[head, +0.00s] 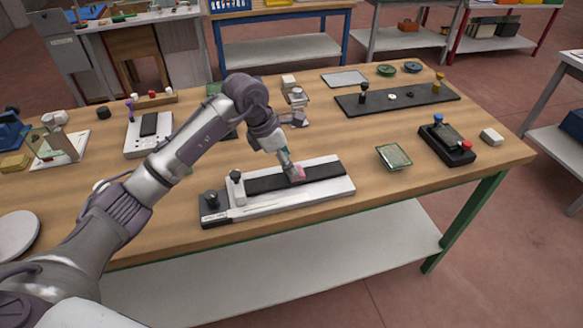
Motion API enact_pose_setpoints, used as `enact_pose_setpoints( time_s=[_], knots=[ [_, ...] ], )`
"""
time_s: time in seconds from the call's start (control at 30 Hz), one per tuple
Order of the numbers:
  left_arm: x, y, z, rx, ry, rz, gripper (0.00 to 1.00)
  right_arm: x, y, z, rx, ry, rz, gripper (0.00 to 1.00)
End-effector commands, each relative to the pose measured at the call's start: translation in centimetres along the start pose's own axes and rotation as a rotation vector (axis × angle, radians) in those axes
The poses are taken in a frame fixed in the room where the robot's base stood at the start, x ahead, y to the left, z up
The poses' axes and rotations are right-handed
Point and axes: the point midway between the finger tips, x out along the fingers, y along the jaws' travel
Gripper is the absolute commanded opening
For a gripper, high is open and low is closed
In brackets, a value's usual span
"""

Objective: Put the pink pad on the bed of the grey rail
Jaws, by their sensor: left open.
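The grey rail (318,191) lies along the front of the wooden table, with a long black strip as its bed (325,171). The small pink pad (299,175) is at the bed, near the middle of the black strip. It looks to rest on the strip, but the fingers hide part of it. My left gripper (294,172) reaches down from above with its fingertips right at the pad. Its jaws are open, and the finger edges are too small to tell whether they touch the pad. My right gripper is not in view.
The rail's left end carries a pale upright block (236,188) and a dark knob (212,198). To the right are a glass piece (394,157) and a black fixture (447,144). A long black board (398,97) lies behind. Bare wood lies between them.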

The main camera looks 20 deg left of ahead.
Motion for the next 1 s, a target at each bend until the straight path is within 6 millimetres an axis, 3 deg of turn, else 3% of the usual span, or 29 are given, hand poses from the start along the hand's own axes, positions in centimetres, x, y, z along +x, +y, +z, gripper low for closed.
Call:
enact_pose_setpoints(
  time_s=[0.2, 0.4, 0.6, 1.0],
  knots=[
    [-4.8, 0.2, -0.1, 0.001, -0.001, 0.005, 0.66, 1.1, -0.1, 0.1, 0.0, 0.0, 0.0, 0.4],
    [-7.7, 0.1, 0.0, 0.0, 0.0, 0.002, 0.66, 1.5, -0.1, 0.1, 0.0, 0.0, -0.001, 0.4],
    [-8.7, 0.0, 0.0, -0.001, 0.0, 0.0, 0.66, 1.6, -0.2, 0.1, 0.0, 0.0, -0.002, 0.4],
    [-8.7, 0.0, 0.0, 0.0, 0.0, -0.001, 0.66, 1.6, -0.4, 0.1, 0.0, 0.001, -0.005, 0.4]
  ],
)
